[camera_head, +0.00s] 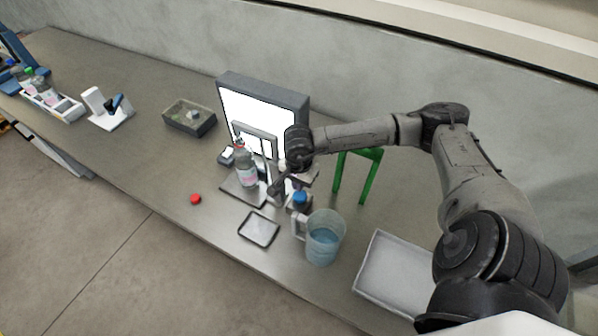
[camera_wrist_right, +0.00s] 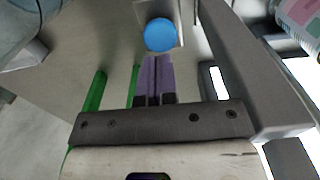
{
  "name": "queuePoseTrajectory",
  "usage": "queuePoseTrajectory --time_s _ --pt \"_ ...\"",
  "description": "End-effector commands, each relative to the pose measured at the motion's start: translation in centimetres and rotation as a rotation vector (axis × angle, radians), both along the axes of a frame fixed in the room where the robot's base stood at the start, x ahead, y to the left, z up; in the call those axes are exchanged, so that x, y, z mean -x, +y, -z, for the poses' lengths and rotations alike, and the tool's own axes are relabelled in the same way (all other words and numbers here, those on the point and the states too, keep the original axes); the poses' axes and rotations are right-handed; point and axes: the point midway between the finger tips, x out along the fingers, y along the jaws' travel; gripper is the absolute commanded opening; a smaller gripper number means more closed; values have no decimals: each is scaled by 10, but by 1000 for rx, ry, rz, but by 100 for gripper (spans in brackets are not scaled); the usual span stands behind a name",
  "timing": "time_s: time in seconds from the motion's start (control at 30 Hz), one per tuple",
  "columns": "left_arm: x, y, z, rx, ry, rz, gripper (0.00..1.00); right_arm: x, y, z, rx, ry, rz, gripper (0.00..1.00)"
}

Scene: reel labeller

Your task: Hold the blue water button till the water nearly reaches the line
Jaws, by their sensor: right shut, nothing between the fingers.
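The round blue button (camera_head: 300,197) stands behind the jug on the table; it also shows as a blue disc in the wrist view (camera_wrist_right: 161,34). A clear jug (camera_head: 324,238) with a pale handle stands in front of it, with bluish water inside. I cannot make out the line on the jug. My right gripper (camera_head: 277,189) is shut and empty, close beside the blue button. In the wrist view its purple fingertips (camera_wrist_right: 155,62) end at the lower edge of the blue disc; I cannot tell whether they touch it. My left gripper is not in view.
A bottle with a pink label (camera_head: 243,166) stands left of my gripper, before a bright white panel (camera_head: 262,108). A dark-framed tablet (camera_head: 259,229), a red button (camera_head: 195,199), a pale tray (camera_head: 396,268) and a green frame (camera_head: 371,176) are nearby.

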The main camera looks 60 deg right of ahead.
Motion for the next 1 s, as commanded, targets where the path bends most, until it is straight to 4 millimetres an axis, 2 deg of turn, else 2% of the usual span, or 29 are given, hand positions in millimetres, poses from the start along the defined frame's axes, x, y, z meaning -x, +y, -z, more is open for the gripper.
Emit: queuePoseTrajectory --time_s 0.1,0.3,0.5,0.87,1.0 --pt "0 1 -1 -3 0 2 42 1 0 19 -1 3 1 0" --pt "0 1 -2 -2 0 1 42 1 0 38 -1 2 0 0" --pt "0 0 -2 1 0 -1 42 0 0 46 1 0 0 0" --pt "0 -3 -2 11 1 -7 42 1 0 47 1 0 -1 0" --pt "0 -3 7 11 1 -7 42 1 0 55 1 1 -1 0"
